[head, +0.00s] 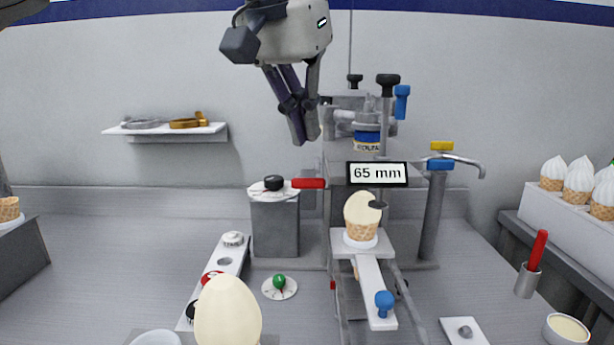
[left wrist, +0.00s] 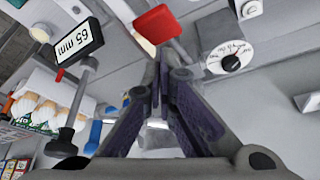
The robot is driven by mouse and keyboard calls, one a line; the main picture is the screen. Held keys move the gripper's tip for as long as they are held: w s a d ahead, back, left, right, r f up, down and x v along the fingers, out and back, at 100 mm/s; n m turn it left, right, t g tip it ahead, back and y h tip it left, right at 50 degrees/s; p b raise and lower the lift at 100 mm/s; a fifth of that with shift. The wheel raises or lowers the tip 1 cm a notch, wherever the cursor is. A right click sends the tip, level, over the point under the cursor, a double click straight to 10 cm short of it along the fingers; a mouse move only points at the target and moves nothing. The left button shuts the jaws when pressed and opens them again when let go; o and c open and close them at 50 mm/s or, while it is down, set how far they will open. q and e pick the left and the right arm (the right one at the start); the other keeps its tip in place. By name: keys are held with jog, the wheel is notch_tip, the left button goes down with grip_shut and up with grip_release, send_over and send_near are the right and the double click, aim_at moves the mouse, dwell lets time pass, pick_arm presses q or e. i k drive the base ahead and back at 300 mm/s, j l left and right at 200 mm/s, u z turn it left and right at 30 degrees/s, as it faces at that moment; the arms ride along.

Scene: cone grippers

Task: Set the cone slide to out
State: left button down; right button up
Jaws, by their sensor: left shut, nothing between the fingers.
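The cone slide (head: 375,290) is a white strip with a blue knob (head: 384,300) at its front end, on rails below the machine. A cone with a pale scoop (head: 361,212) stands upright on the white block at its rear end. My left gripper (head: 306,138) is shut and empty, high above the work surface, left of the machine column and behind the slide. In the left wrist view its fingers (left wrist: 160,62) meet near a red handle (left wrist: 157,24); I cannot tell whether they touch it. My right gripper is out of view.
A "65 mm" display (head: 377,174) hangs above the cone. A red lever (head: 308,183) sticks out beside a grey box with a black-knobbed dial (head: 273,185). A large pale scoop (head: 228,312) stands in front left. A red-handled tool (head: 538,250) stands at right.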

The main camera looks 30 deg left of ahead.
aim_at(379, 302)
jog(key=k, duration=1)
